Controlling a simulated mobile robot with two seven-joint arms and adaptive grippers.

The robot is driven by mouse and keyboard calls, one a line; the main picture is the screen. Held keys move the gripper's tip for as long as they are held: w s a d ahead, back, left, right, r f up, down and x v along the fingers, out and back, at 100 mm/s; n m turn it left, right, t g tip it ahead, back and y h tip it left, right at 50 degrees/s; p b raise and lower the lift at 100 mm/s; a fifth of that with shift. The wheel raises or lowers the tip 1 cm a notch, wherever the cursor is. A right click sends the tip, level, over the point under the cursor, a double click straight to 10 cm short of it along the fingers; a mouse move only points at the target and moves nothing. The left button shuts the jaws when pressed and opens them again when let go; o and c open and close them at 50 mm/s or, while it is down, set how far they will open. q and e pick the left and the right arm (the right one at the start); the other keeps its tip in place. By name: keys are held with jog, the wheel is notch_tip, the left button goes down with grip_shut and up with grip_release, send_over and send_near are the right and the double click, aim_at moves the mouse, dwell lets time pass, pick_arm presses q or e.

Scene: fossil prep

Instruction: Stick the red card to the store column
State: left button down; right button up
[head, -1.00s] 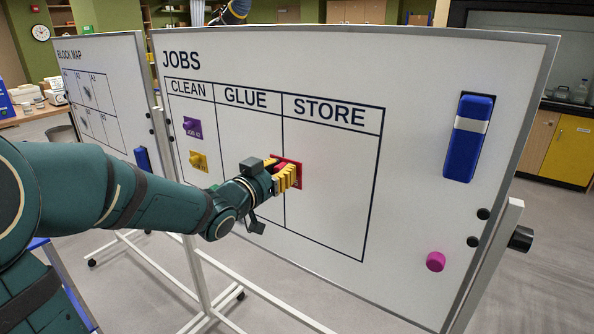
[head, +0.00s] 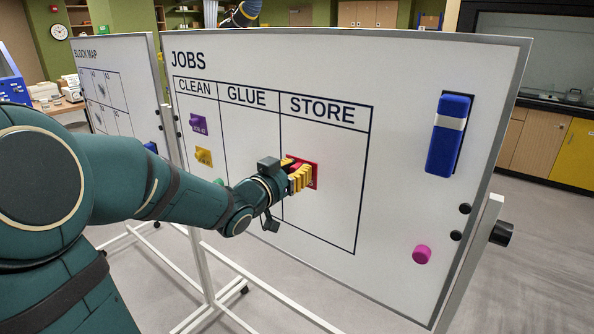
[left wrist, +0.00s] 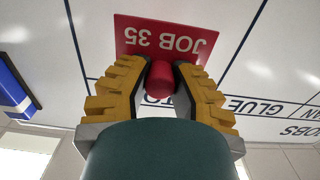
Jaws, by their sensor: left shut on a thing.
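The red card (head: 314,174) is in front of the store column (head: 341,170) of the jobs board, just right of the line beside the glue column. My left gripper (head: 300,178) has its yellow fingers shut on the card's round red knob. In the left wrist view the card (left wrist: 150,36) reads JOB 35 upside down, and the knob (left wrist: 160,80) sits between the fingertips. There the card shows between the column's two lines. I cannot tell whether its back touches the board. My right gripper is not in view.
A purple card (head: 198,125) and a yellow card (head: 204,155) are in the clean column. A blue eraser (head: 447,150) and a pink magnet (head: 422,254) are at the board's right. The block map board (head: 127,75) stands at left. The store column's lower part is bare.

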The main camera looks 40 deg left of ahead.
aim_at(319, 156)
pick_arm(q)
jog(key=shift+w+a+b, duration=0.15)
jog(key=shift+w+b, duration=0.2)
jog(key=shift+w, duration=1.05)
jog(key=shift+w+a+b, duration=0.1)
jog(key=shift+w+b, duration=0.25)
jog(key=shift+w, duration=1)
jog(key=shift+b, duration=0.35)
jog(key=c, duration=1.6)
grip_release()
jog(key=shift+c, duration=0.2)
jog(key=shift+w+a, duration=0.1)
jog(key=shift+w, duration=0.65)
